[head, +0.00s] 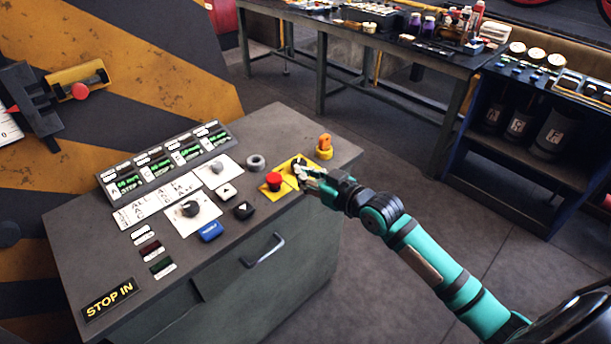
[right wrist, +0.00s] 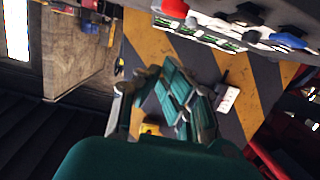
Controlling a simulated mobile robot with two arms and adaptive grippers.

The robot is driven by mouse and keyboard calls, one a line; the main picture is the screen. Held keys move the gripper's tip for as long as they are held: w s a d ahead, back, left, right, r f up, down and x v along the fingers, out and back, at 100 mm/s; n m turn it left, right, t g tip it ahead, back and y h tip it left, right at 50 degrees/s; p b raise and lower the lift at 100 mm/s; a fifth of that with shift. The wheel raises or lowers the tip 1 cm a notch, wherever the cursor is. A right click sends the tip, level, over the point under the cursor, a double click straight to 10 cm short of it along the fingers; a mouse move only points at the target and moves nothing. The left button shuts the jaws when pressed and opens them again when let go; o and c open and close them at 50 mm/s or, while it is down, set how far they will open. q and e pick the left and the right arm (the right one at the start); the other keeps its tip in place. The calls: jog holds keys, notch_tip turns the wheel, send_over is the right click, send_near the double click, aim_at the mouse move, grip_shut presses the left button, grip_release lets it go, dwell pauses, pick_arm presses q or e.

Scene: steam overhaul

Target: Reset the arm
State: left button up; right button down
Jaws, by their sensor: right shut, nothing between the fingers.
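My right gripper (head: 304,177) is shut and empty at the right end of the control console (head: 262,130), in the head view. Its tip is close to the right side of a red mushroom button (head: 273,181) on a yellow plate (head: 285,172). I cannot tell whether it touches the plate. The gripper hides part of that plate. The right wrist view shows the fingers low in front of the camera and the red button (right wrist: 175,8) at the top edge, away from them. My left gripper is not in view.
The console also carries a black knob (head: 190,208), a blue button (head: 210,231), an orange switch (head: 324,146) and green displays (head: 160,168). A "STOP IN" label (head: 109,298) lies at its front left. A workbench (head: 390,45) stands behind, with open floor between.

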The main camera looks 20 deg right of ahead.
dwell(0.5)
jog(key=s+d+f+m+g+h, duration=0.1)
jog(key=s+d+f+g+h, duration=0.1)
jog(key=f, duration=0.8)
jog(key=s+d+f+m+g+h, duration=0.1)
jog(key=d+f, duration=0.2)
jog(key=f, duration=0.7)
jog(key=s+f+g+h, duration=0.1)
jog(key=s+f+g, duration=0.1)
jog(key=s+f, duration=0.45)
jog(key=s+f+g+h, duration=0.1)
jog(key=s+f, duration=0.3)
jog(key=f, duration=0.6)
jog(key=s+a+f+g, duration=0.2)
jog(key=s+f, duration=0.5)
jog(key=s, duration=0.5)
jog(key=s+a+f+g, duration=0.1)
jog(key=s+f+g, duration=0.2)
jog(key=s, duration=1)
jog(key=s+a+f+g, duration=0.2)
jog(key=s+f, duration=0.8)
jog(key=s, duration=0.2)
jog(key=shift+s+a+f+g, duration=0.2)
jog(key=shift+a+f+g, duration=0.1)
jog(key=shift+g, duration=0.1)
jog(key=c, duration=2.1)
grip_release()
